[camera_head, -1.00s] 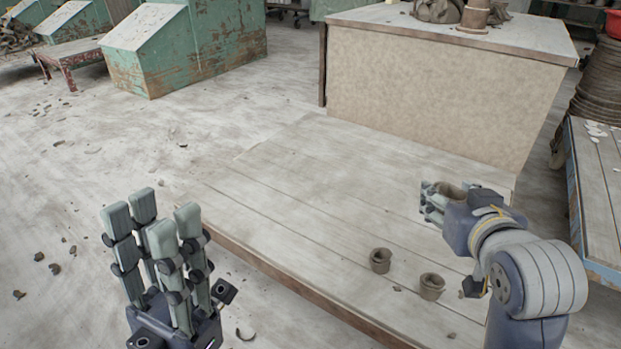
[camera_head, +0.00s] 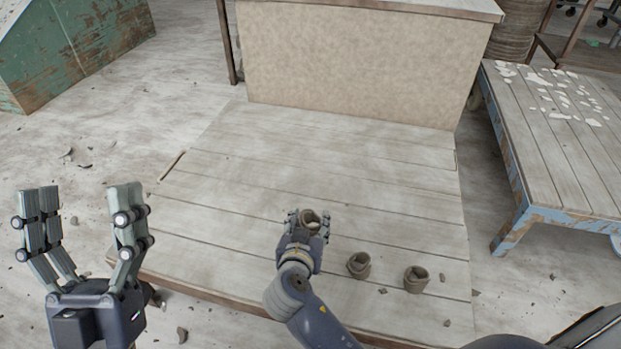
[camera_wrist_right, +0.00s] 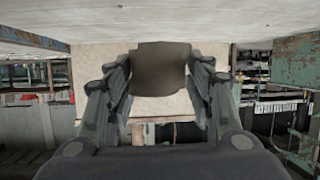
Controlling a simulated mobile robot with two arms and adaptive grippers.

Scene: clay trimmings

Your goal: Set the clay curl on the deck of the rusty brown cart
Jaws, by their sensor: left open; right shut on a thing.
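My right gripper (camera_head: 306,214) is shut on a dark brown clay curl (camera_head: 310,218), above the low plank platform. The curl (camera_wrist_right: 160,68) also shows between the fingers in the right wrist view, its lower part open to sight. My left gripper (camera_head: 82,192) is open and empty at the left, its fingers upright and apart.
Two more clay curls (camera_head: 359,265) (camera_head: 416,278) lie on the plank platform (camera_head: 230,215), right of my right gripper. A blue-framed plank table (camera_head: 560,165) with white chips stands at the right. A beige-sided bench (camera_head: 355,65) closes the back. Scraps lie on the left floor.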

